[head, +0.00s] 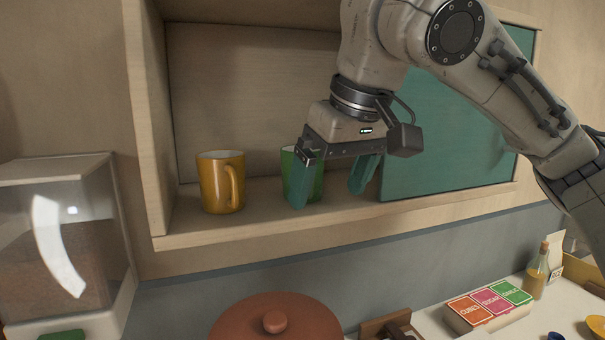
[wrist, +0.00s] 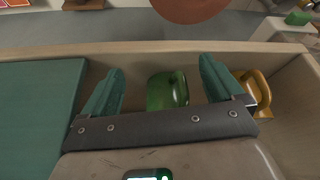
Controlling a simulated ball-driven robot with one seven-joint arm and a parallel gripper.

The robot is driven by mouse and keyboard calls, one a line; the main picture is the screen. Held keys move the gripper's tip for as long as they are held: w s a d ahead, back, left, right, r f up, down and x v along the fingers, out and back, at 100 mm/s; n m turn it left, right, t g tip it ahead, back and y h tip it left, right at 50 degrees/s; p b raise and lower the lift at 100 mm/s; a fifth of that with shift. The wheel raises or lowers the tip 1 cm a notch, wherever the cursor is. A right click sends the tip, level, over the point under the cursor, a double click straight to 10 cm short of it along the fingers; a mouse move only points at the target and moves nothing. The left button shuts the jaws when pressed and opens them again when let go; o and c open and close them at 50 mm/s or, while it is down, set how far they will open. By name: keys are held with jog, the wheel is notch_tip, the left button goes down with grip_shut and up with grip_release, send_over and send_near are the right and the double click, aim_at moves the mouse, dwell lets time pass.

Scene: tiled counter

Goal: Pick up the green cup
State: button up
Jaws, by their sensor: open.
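The green cup (head: 312,181) stands upright on the wooden shelf, partly hidden behind my gripper in the head view. My gripper (head: 329,190) is open, with teal fingers spread on either side of the cup. In the wrist view the fingers of my gripper (wrist: 161,78) show gaps to the cup on both sides. Whether the cup lies fully within finger depth I cannot tell.
An orange mug (head: 221,182) stands left of the green cup, close to one finger in the wrist view. The shelf (head: 270,226) has a wooden left wall and a teal sliding panel (head: 450,135) at right. Below are a brown lid (head: 245,318) and labelled boxes (head: 490,305).

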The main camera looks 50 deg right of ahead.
jog(key=w, duration=0.1)
jog(key=w+d+p, duration=0.1)
jog(key=w, duration=0.2)
jog(key=shift+w+d, duration=0.2)
jog(key=shift+d, duration=0.15)
jog(key=shift+w+d+f+p, duration=0.1)
jog(key=shift+w+f+p, duration=0.1)
jog(key=shift+p, duration=0.15)
jog(key=shift+w+f, duration=0.1)
jog(key=shift+f, duration=0.3)
jog(key=c, duration=1.2)
